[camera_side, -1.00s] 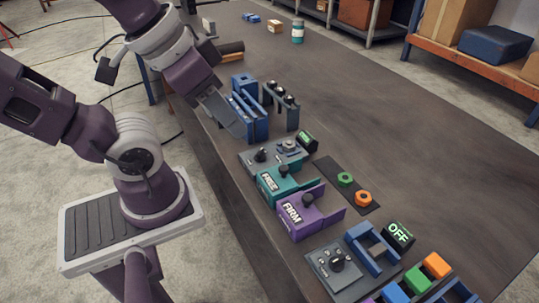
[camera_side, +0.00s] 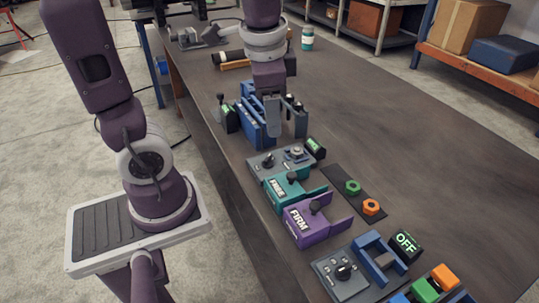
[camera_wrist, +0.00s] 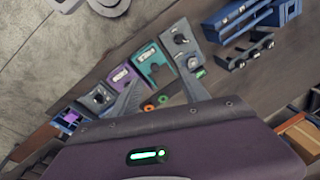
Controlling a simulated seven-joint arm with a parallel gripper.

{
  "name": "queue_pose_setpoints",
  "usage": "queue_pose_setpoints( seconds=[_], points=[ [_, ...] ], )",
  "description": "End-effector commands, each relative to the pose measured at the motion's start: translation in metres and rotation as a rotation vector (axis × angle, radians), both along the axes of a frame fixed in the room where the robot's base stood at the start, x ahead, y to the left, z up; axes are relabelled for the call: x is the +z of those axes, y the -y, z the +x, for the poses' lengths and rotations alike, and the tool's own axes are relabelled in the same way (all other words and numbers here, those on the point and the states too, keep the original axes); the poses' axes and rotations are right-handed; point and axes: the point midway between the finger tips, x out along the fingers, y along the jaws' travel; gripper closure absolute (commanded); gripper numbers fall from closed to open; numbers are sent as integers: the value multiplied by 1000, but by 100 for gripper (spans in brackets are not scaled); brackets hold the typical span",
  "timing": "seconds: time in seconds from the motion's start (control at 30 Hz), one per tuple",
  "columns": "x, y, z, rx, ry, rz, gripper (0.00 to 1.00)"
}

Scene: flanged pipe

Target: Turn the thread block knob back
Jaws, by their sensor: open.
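A grey block (camera_side: 279,163) with a black knob (camera_side: 268,160) and a round metal fitting on top stands on the bench; it looks like the thread block, though I see no readable label. A small sign with green lettering (camera_side: 315,148) stands at its back. The block also shows in the wrist view (camera_wrist: 177,30), ahead of the fingers. My gripper (camera_side: 272,128) is above the bench, just behind the block in the side view, overlapping the blue rack. Its two fingers are spread and empty in the wrist view (camera_wrist: 160,76). The knob's exact pointing is too small to tell.
A dark strip holds green (camera_side: 352,187) and orange (camera_side: 371,207) nuts. A blue rack (camera_side: 254,122) stands behind.

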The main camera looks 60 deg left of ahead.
Motion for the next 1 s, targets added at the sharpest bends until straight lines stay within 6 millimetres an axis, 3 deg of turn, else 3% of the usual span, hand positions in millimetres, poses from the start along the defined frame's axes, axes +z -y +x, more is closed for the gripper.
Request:
queue_pose_setpoints(
  seconds=[0.1,0.3,0.73,1.0],
  points=[
    [-49,-33,37,-176,-218,79,47],
    [-118,-71,61,-407,-460,130,47],
    [-186,-96,48,-457,-513,133,47],
    [-199,-100,45,-457,-508,134,47]
  ],
)
